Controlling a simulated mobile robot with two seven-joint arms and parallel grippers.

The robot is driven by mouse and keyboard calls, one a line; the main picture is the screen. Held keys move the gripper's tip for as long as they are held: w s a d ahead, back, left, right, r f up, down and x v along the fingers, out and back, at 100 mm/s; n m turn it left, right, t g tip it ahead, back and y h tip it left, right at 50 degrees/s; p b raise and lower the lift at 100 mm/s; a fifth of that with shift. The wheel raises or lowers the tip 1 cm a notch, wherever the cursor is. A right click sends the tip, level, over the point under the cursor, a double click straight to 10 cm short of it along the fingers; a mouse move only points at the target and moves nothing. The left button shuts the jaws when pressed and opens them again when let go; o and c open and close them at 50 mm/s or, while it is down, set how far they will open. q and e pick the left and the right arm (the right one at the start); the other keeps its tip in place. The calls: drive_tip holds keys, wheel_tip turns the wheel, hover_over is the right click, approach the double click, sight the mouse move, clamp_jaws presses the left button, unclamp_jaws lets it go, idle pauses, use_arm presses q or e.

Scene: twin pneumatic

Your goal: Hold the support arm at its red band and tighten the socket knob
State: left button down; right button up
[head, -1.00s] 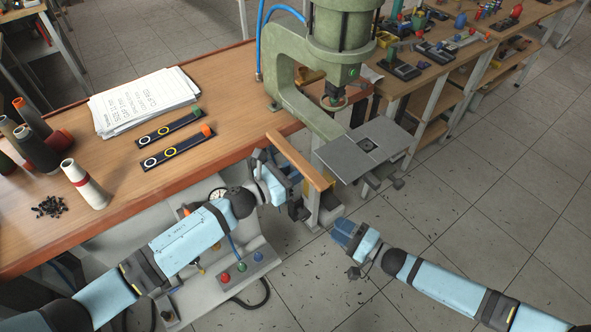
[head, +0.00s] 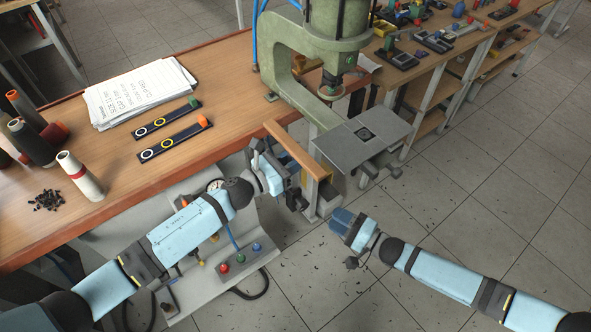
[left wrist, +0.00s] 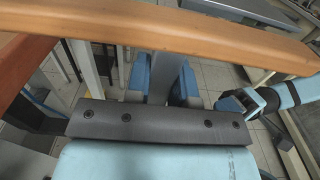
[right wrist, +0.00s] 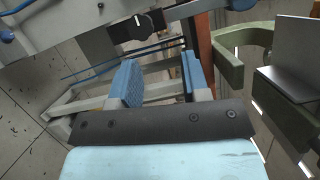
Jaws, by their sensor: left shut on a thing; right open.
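My left gripper (head: 284,180) is below the front wooden rail, beside the press. In the left wrist view its blue fingers are shut on a grey upright bar (left wrist: 160,75), apparently the support arm. No red band shows on it; the rail and fingers hide part of the bar. My right gripper (head: 341,222) is open and empty, low over the floor to the right of the left one. It also shows in the left wrist view (left wrist: 240,100). In the right wrist view a dark round-ended part (right wrist: 135,28) lies beyond the open fingers; I cannot tell whether it is the socket knob.
The wooden rail (head: 297,150) and grey press table (head: 340,150) are close above both grippers. The green press (head: 280,65) stands behind. A control box (head: 222,277) with coloured buttons is under the bench, below my left arm. The floor to the right is open.

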sight(304, 207)
drive_tip(key=shift+o, duration=0.4)
drive_tip(key=o, duration=0.3)
drive_tip(key=shift+o, duration=0.2)
drive_tip(key=s+a+f+n+t+h, duration=0.1)
drive_tip(key=s+n+t+h, duration=0.1)
drive_tip(key=n, duration=0.7)
drive_tip(key=s+a+f+n+t+h, duration=0.1)
drive_tip(key=s+n+t+h, duration=0.15)
drive_tip(key=n, duration=0.65)
drive_tip(key=x, duration=1.2)
drive_tip(key=shift+w+f, duration=0.3)
drive_tip(key=shift+w, duration=0.15)
drive_tip(key=c, duration=0.9)
